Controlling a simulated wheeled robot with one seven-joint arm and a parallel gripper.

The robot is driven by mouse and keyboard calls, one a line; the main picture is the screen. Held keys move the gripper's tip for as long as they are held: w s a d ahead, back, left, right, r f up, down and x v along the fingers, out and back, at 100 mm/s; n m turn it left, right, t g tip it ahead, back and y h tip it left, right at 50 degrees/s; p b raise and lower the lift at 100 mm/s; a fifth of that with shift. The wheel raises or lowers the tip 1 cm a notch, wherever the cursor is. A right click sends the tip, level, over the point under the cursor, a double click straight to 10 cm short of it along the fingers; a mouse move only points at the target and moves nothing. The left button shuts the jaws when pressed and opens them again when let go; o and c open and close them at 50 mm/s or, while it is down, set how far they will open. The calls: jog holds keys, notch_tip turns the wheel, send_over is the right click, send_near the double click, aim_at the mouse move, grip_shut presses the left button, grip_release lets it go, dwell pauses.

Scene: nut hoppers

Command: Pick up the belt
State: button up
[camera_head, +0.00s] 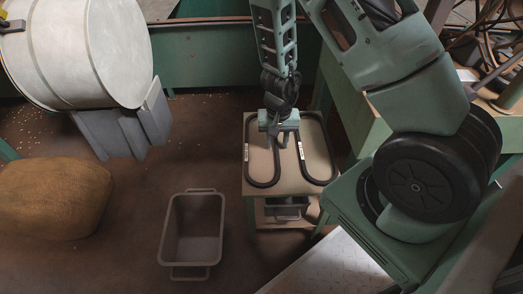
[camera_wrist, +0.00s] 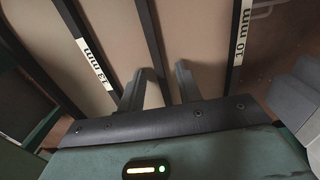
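Two black belts hang or lie as long loops on a small tan-topped stand (camera_head: 262,183): a left belt (camera_head: 265,185) and a right belt (camera_head: 327,180). Each has a white label on one strand. In the wrist view the labelled strands are a 13 mm strand (camera_wrist: 103,80) at left and a 10 mm strand (camera_wrist: 231,75) at right. My gripper (camera_head: 278,142) is over the stand, above the left belt's inner strand. In the wrist view my gripper (camera_wrist: 160,90) is open, with an unlabelled black strand (camera_wrist: 149,35) passing between its fingers. Contact cannot be told.
A grey bin (camera_head: 192,228) stands on the floor left of the stand. A brown sack (camera_head: 52,198), a large pale drum (camera_head: 90,50) and a grey hopper part (camera_head: 125,128) are farther left. A green-sided bench (camera_head: 350,100) is close on the right.

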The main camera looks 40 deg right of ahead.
jog(key=shift+f, duration=0.1)
grip_shut()
jog(key=w+a+r+n+p, duration=0.3)
jog(key=r, duration=0.5)
jog(key=w+a+r+n+p, duration=0.2)
jog(key=r+n+p, duration=0.2)
jog(key=r, duration=0.5)
notch_tip(320, 180, up, 20)
jog(key=s+p, duration=0.2)
jog(key=p, duration=2.8)
jog(key=shift+s, duration=0.15)
